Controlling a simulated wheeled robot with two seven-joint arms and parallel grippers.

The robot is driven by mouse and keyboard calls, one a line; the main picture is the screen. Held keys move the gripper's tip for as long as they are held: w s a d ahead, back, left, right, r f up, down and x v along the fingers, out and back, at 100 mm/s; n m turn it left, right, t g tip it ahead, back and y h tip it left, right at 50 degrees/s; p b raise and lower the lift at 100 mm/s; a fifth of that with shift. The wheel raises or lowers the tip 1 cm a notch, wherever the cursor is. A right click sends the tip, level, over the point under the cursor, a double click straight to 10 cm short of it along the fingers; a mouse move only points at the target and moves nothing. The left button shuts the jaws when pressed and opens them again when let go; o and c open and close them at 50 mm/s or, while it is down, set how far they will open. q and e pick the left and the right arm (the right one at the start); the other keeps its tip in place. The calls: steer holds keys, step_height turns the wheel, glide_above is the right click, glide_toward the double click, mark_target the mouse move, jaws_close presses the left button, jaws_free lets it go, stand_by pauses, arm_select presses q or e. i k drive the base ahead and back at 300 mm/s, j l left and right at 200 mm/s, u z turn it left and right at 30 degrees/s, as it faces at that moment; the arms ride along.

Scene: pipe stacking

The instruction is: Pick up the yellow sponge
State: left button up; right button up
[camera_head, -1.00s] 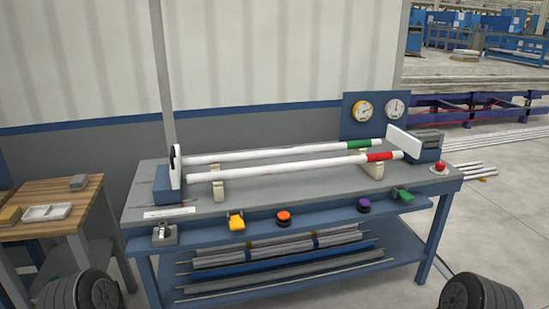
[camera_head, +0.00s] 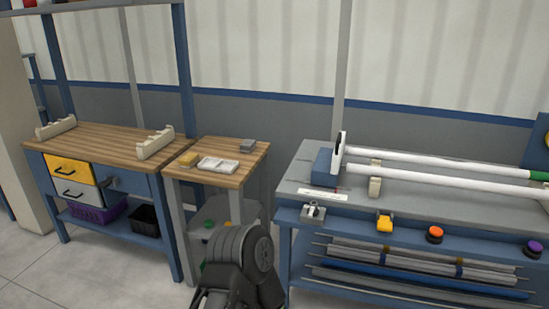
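The yellow sponge (camera_head: 188,159) is a small block lying on the left part of a small wooden-topped side table (camera_head: 245,175). It lies to the left of a white divided tray and apart from it. A dark part of my own arm shows at the bottom middle, in front of the side table and well below the sponge. No gripper fingers can be made out on it. My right gripper is out of view.
A white tray (camera_head: 218,165) and a grey block (camera_head: 248,146) share the side table. A wooden workbench with drawers (camera_head: 105,142) stands left. A blue-grey bench (camera_head: 345,196) with long white pipes (camera_head: 440,180) stands right. Grey floor is open at lower left.

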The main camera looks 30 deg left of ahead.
mark_target(189, 160)
steer(key=u, duration=1.65)
steer(key=i+z, duration=0.1)
steer(key=z, duration=2.75)
steer(key=k+j+z, duration=0.2)
steer(key=j+z, duration=0.2)
steer(key=k+j+z, duration=0.25)
steer(key=j+z, duration=0.15)
steer(key=j, duration=0.15)
steer(key=k+j+z, duration=0.25)
steer(key=z, duration=0.15)
steer(key=k+j+z, duration=0.4)
steer(key=i+l, duration=0.05)
